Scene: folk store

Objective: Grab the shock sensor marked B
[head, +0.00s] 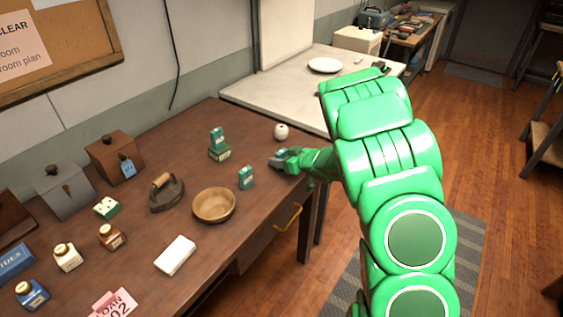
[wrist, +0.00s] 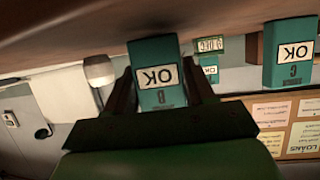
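The shock sensor marked B (wrist: 158,78) is a teal block with a white "OK" label, upside down in the wrist view. Its letter is small but reads like a B. It sits between the two fingers of my gripper (wrist: 160,90), with no clear gap at either side. In the head view my gripper (head: 281,161) is low at the table's right edge, and the sensor there is mostly hidden by it. Whether the sensor is clear of the table I cannot tell. A similar sensor marked C (wrist: 290,55) stands apart; it also shows in the head view (head: 246,177).
Another teal block stands on a green box (head: 219,153) behind. A white ball-like object (head: 281,131) is beyond my gripper. A wooden bowl (head: 214,205) and an iron (head: 166,193) are to the left. The wooden table (head: 150,225) has clear patches between things.

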